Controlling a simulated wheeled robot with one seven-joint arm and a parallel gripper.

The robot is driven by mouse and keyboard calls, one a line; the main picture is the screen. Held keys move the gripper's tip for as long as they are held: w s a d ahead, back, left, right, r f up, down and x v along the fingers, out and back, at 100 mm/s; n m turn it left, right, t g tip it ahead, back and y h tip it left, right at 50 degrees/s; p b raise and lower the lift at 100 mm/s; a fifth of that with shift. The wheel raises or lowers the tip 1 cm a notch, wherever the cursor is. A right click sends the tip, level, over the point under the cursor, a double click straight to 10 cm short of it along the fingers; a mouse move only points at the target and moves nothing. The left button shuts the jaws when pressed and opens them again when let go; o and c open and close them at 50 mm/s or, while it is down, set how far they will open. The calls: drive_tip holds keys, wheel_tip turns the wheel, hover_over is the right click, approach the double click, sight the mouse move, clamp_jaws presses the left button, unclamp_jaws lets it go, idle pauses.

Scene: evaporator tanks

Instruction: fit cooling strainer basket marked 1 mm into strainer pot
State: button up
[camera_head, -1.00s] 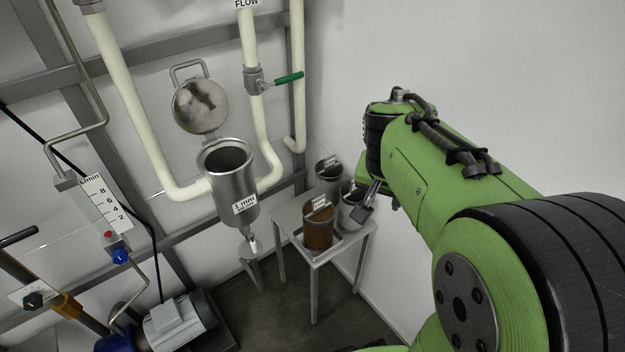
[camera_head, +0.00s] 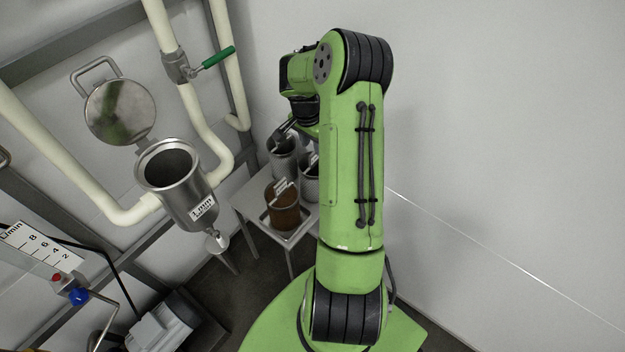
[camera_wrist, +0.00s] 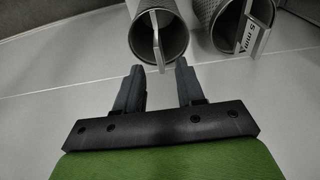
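The steel strainer pot (camera_head: 178,185), labelled 1 mm, hangs on the pipework at left with its round lid (camera_head: 120,110) swung up and its mouth open. Three baskets stand on a small table: a grey one at the back (camera_head: 284,158), a grey one at right (camera_head: 310,185) partly hidden by my arm, and a brown one in front (camera_head: 283,212). My gripper (camera_wrist: 160,70) is open and empty.
The table (camera_head: 250,200) stands right of the pot, near the wall corner. A pipe with a green-handled valve (camera_head: 212,60) rises behind the pot. A flow gauge (camera_head: 40,250) and a motor (camera_head: 160,325) are at lower left. The right wall is bare.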

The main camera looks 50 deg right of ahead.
sight(314, 163)
drive_tip(key=f, duration=0.2)
drive_tip(key=f+b, duration=0.1)
drive_tip(key=f, duration=0.1)
drive_tip(key=d+f+b, duration=0.1)
drive_tip(key=shift+f, duration=0.4)
drive_tip(key=shift+r, duration=0.1)
clamp_jaws()
idle(0.9)
